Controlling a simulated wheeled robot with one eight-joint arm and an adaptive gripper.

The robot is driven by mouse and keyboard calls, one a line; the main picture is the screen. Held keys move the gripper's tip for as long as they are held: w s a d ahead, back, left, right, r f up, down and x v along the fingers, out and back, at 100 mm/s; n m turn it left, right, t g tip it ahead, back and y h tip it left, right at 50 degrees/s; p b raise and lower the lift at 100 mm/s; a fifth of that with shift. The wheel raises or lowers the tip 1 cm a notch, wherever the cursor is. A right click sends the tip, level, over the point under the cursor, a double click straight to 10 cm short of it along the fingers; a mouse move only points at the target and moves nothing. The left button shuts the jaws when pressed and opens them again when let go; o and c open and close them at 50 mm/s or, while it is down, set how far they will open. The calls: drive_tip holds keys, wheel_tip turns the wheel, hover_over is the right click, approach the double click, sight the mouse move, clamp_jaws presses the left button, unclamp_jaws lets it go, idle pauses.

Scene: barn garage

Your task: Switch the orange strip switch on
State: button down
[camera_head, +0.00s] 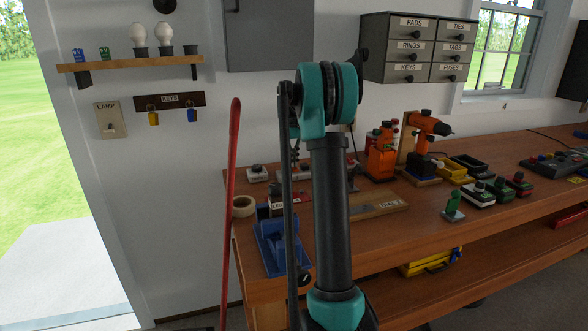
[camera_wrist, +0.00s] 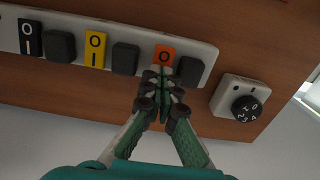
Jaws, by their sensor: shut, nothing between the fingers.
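A white power strip (camera_wrist: 74,39) runs across the top of the wrist view, with black, yellow and orange switches beside dark sockets. The orange switch (camera_wrist: 165,51) is the rightmost one, and its "O" mark shows at the upper end. Its lower part is hidden behind my gripper (camera_wrist: 161,84). My gripper is shut and empty, with its fingertips together at the lower part of the orange switch. I cannot tell whether they touch it. In the head view my own arm hides the gripper, and the strip cannot be clearly made out.
A white timer-like dial box (camera_wrist: 240,97) sits right of the strip. In the head view, a workbench (camera_head: 385,233) holds a tape roll (camera_head: 244,206), a blue holder (camera_head: 272,246), an orange drill (camera_head: 425,130) and several small devices. A drawer cabinet (camera_head: 412,47) hangs above. A red pole (camera_head: 230,215) stands left.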

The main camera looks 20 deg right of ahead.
drive_tip(key=shift+r, duration=3.4)
